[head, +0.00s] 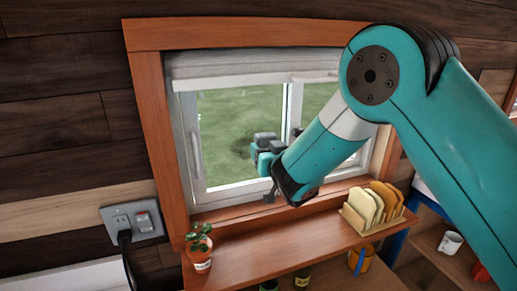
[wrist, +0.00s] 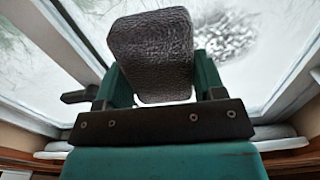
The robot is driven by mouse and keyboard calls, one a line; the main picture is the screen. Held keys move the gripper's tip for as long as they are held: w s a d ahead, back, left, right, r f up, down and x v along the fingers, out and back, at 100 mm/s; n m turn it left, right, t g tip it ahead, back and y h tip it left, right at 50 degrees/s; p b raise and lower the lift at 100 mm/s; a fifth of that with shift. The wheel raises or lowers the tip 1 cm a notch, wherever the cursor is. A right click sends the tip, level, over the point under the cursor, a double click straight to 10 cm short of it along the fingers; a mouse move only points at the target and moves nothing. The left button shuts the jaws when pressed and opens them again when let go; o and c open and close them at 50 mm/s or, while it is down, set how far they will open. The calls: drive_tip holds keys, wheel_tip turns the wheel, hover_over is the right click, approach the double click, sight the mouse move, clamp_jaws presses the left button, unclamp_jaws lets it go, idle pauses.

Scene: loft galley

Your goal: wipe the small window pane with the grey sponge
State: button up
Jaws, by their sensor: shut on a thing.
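My gripper (head: 264,152) is in front of the window. In the wrist view, my gripper (wrist: 160,78) is shut on the dark grey, rough sponge (wrist: 152,45), with one finger on each side. In the head view the sponge (head: 265,138) is a small grey block at the gripper's end. The left window pane (head: 222,112) is behind it, with a dark smudge (head: 236,146) left of the sponge. The wrist view shows a speckled grey patch (wrist: 226,36) on the glass, right of the sponge. Whether the sponge touches the glass, I cannot tell.
A wooden shelf (head: 290,243) runs below the window. It holds a potted plant (head: 199,250) at left and a rack with bread slices (head: 366,206) at right. An outlet with a plug (head: 131,221) is on the left wall. A white mug (head: 451,242) stands at lower right.

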drive_tip(key=shift+w+d, duration=0.1)
drive_tip(key=shift+d, duration=0.35)
drive_tip(key=shift+w+f, duration=0.1)
drive_tip(key=shift+b, duration=0.35)
